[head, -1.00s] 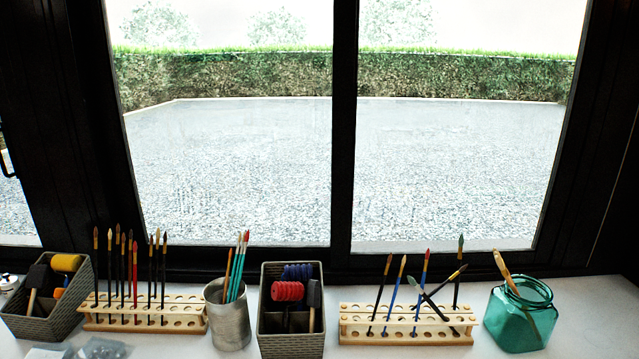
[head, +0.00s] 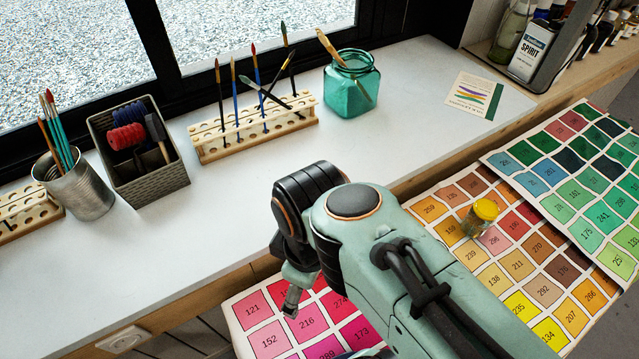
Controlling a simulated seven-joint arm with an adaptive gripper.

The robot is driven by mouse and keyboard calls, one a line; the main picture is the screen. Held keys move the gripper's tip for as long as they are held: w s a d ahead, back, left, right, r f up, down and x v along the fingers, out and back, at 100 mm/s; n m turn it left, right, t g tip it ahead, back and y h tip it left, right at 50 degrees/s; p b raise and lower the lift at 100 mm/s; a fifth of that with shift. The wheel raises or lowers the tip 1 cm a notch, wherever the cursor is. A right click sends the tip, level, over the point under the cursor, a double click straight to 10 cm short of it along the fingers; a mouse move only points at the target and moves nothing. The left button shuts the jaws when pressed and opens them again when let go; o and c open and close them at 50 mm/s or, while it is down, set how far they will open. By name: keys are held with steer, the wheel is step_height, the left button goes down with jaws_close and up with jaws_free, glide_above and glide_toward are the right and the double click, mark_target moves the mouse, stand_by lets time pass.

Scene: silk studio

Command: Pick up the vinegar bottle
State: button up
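I cannot make out any bottle labelled vinegar. In the head view, a greenish glass bottle (head: 513,30) stands in a dark caddy (head: 566,62) at the top right, partly cut off by the frame edge. A white bottle labelled SPIRIT (head: 531,52) stands in front of it in the same caddy. My gripper (head: 291,302) hangs low at the centre, over the pink colour chart, far from these bottles. It is mostly hidden by my own arm, and its opening cannot be made out.
A white sill holds a tin of brushes (head: 87,188), a grey basket (head: 152,180), a wooden brush rack (head: 255,134) and a teal jar (head: 350,88). A small yellow-capped jar (head: 480,217) stands on the colour charts (head: 462,283). Several small bottles (head: 603,33) fill the far right.

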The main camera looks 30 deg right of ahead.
steer(key=w+d+f+n, duration=0.1)
steer(key=w+d, duration=0.1)
steer(key=d, duration=0.2)
steer(key=w+d+f+n+g+h, duration=0.1)
steer(key=w+d, duration=0.2)
steer(key=d, duration=0.1)
steer(key=w+d+f+n+g, duration=0.1)
steer(key=w+d, duration=0.2)
steer(key=d, duration=0.1)
steer(key=shift+w+d+f+h, duration=0.25)
steer(key=shift+d+h, duration=0.1)
steer(key=shift+h, duration=0.05)
steer(key=shift+s+d+f, duration=0.15)
steer(key=shift+f, duration=0.15)
steer(key=f, duration=0.6)
steer(key=shift+s+d, duration=0.25)
steer(key=shift+d, duration=0.05)
jaws_close()
